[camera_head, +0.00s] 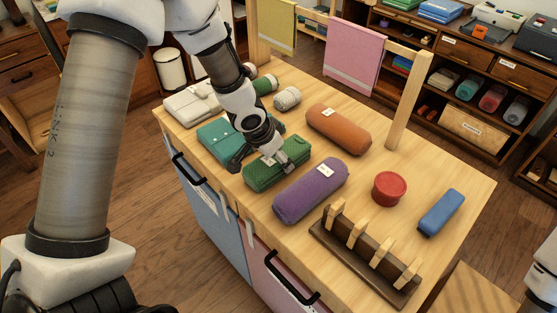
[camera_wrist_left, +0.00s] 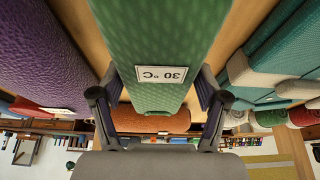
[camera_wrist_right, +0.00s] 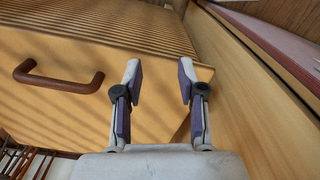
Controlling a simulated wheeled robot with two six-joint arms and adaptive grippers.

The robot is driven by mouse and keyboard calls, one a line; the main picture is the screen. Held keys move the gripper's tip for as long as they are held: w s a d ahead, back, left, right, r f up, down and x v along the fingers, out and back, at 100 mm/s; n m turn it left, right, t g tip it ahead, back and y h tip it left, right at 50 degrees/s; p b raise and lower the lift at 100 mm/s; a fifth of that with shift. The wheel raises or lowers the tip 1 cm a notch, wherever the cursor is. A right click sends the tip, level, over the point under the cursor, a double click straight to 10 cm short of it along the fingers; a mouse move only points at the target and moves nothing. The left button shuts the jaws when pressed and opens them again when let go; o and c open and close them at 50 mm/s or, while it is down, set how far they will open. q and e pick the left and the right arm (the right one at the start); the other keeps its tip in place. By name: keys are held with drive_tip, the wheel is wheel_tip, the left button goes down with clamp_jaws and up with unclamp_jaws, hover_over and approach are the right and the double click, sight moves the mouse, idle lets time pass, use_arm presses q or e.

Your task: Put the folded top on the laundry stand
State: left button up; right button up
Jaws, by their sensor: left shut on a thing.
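A green textured folded cloth (camera_head: 262,176) with a white tag lies on the wooden top (camera_head: 425,165) among other cloths. It fills the middle of the left wrist view (camera_wrist_left: 160,40), where its tag reads 30 °C. My left gripper (camera_head: 285,162) is shut on this green cloth from above, with a finger on each side (camera_wrist_left: 158,85). A wooden rail frame (camera_head: 405,100) stands at the back of the top with a yellow and a pink cloth hung on it. My right gripper (camera_wrist_right: 159,75) is open and empty in front of a wooden drawer front.
A purple roll (camera_head: 310,190), an orange roll (camera_head: 338,130) and a teal folded cloth (camera_head: 218,138) lie close around the green cloth. A red round tin (camera_head: 389,189), a blue block (camera_head: 440,212) and a pegged wooden rack (camera_head: 365,262) occupy the right. A brown handle (camera_wrist_right: 58,78) is near my right gripper.

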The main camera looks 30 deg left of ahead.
use_arm(q)
drive_tip(key=shift+s, duration=0.15)
drive_tip(key=shift+f, duration=0.15)
drive_tip(key=o, duration=1.4)
drive_tip(key=shift+c, duration=0.2)
drive_tip(key=shift+r, duration=0.35)
drive_tip(key=p+v, duration=0.3)
drive_tip(key=v, duration=0.8)
drive_tip(key=shift+r, duration=0.35)
